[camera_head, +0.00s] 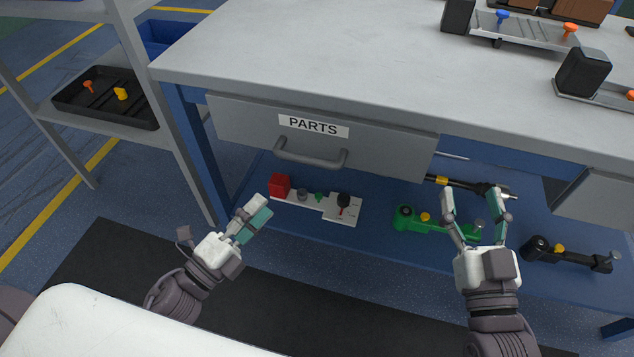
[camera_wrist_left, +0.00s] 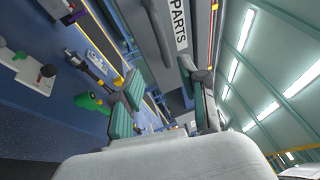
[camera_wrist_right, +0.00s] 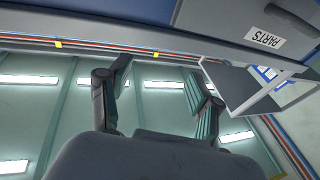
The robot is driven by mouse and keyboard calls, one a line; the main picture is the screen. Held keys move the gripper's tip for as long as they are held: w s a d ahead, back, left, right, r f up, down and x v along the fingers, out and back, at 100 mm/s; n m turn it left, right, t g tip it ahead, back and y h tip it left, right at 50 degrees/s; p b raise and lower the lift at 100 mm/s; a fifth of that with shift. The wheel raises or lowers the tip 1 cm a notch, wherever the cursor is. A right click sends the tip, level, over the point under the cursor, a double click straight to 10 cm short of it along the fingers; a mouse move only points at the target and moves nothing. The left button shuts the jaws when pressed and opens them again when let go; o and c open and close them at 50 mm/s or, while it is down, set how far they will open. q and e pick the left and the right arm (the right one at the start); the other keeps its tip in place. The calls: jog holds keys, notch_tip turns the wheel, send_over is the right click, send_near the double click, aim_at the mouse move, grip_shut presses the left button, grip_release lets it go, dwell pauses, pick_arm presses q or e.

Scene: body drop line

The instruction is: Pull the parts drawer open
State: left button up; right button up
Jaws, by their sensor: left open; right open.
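The grey parts drawer (camera_head: 385,143) hangs under the workbench top, with a white PARTS label (camera_head: 313,125) and a grey bar handle (camera_head: 310,158) on its front. It looks shut, its front near the bench edge. My left gripper (camera_head: 257,214) is open and empty, below and left of the handle, apart from it. The drawer front (camera_wrist_left: 168,70) and handle (camera_wrist_left: 156,30) also show in the left wrist view. My right gripper (camera_head: 475,203) is open, right of and below the drawer, touching nothing that I can see. The label (camera_wrist_right: 265,38) shows upside down in the right wrist view.
The lower shelf (camera_head: 375,240) holds a white fixture (camera_head: 318,203) with a red block, a green tool (camera_head: 425,221) and black tools (camera_head: 570,253). A side rack with a black tray (camera_head: 107,97) stands at left. A second drawer (camera_head: 597,200) is at right.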

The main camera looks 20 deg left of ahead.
aim_at(306, 158)
pick_arm(q)
jog(key=shift+r+p+x, duration=0.2)
jog(key=shift+p+x, duration=0.3)
jog(key=shift+x, duration=6.45)
pick_arm(e)
jog(key=shift+d+f+g+h, duration=0.2)
jog(key=shift+f+g+h, duration=0.1)
jog(key=shift+f+g, duration=0.8)
pick_arm(q)
jog(key=shift+s+d, duration=0.1)
jog(key=shift+c, duration=0.3)
pick_arm(e)
jog(key=shift+f, duration=0.1)
pick_arm(q)
grip_shut()
